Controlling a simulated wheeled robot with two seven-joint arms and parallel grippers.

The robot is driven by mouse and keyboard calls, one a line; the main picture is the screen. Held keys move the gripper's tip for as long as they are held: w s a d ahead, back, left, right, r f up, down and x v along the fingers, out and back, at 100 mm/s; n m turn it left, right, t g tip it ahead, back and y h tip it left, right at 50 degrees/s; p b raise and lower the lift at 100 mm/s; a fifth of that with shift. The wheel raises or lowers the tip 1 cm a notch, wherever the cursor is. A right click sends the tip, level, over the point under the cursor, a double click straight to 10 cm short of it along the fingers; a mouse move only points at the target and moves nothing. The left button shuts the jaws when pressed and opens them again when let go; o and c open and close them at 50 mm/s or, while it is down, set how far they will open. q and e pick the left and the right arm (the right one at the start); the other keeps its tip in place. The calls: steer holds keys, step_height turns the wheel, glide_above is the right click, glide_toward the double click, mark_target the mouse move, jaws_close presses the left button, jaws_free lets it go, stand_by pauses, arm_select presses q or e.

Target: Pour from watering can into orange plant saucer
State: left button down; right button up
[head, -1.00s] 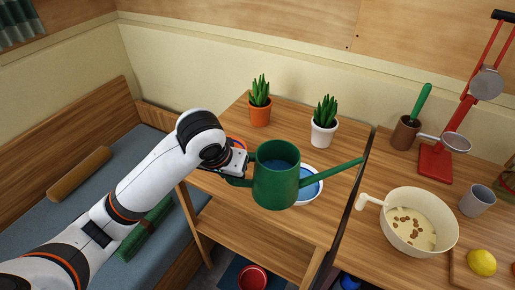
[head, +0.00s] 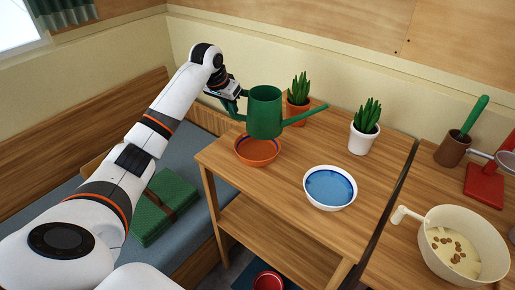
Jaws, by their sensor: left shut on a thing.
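The green watering can (head: 265,115) is held up off the shelf table, roughly upright, with its spout pointing right. My left gripper (head: 236,98) is shut on its handle at the can's left side. The orange plant saucer (head: 258,158) stands on the table's left part, just below the can in the picture; the can hides part of its far rim. Its inside looks orange with a bluish edge. No water stream shows from the spout. My right gripper is not in view.
A white dish with blue inside (head: 330,188) stands right of the saucer. A cactus-like plant in an orange pot (head: 298,112) is close behind the spout. A plant in a white pot (head: 362,140) stands further right. A cream bowl (head: 460,240) is on the right counter.

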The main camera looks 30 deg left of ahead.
arm_select(q)
steer(key=s+a+f+b, duration=0.1)
steer(key=s+a+f, duration=0.1)
steer(key=a, duration=0.7)
steer(key=s+a+f+b, duration=0.2)
steer(key=s+a, duration=0.2)
steer(key=a, duration=0.5)
steer(key=s+a+f+b, duration=0.1)
steer(key=s+a, duration=0.3)
steer(key=a, duration=0.5)
steer(key=shift+f+b, duration=0.3)
steer(key=shift+f, duration=0.55)
steer(key=d+r+g+y+p, duration=0.1)
steer(key=d+r+y+p, duration=0.3)
steer(key=p, duration=1.5)
step_height(320, 180, up, 3)
steer(key=shift+w+d+f+m+y, duration=0.2)
steer(key=shift+w+m+y, duration=0.1)
steer(key=shift+w+y, duration=0.15)
steer(key=shift+w+d+r+y+p, duration=0.15)
steer(key=shift+d+r+y+p, duration=0.2)
steer(key=shift+d+r+p, duration=0.2)
